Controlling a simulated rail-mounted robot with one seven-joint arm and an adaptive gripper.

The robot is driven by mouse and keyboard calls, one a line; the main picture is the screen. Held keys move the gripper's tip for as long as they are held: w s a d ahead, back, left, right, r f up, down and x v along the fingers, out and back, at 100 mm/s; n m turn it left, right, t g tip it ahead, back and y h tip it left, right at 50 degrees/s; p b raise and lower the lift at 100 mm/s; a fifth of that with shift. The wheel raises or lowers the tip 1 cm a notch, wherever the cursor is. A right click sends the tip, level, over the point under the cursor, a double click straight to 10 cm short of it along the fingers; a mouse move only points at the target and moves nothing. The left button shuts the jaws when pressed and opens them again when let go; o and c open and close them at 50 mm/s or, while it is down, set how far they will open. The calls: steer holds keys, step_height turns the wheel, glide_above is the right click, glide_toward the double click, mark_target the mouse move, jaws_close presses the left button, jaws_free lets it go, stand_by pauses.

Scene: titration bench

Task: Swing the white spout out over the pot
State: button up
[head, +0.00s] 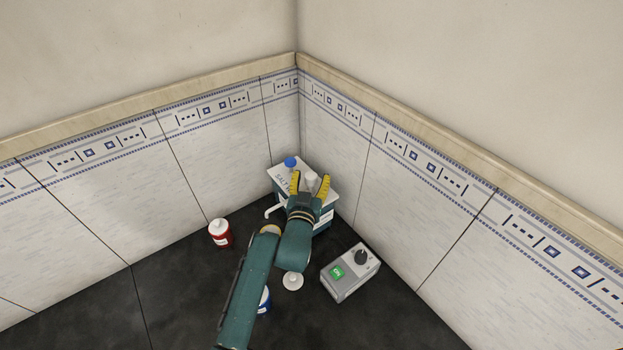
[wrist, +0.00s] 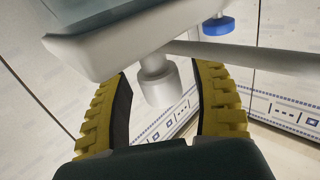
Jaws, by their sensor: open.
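The white spout (head: 275,210) sticks out low to the left from the front of a box with a white top (head: 277,174) in the head view. A pale bar, which looks like the spout, crosses the right of the wrist view (wrist: 250,58). My gripper (head: 310,182) is open at the box top. Its yellow fingers stand on either side of a white knob (head: 311,180), also seen in the wrist view (wrist: 160,82); I cannot tell whether they touch it. A small white round thing (head: 293,282) is on the bench in front; I cannot tell whether it is the pot.
A blue knob (head: 290,162) stands on the box left of my gripper. A grey device (head: 350,273) with a black dial stands right. Tiled walls close the corner.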

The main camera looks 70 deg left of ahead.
steer(key=v, duration=1.2)
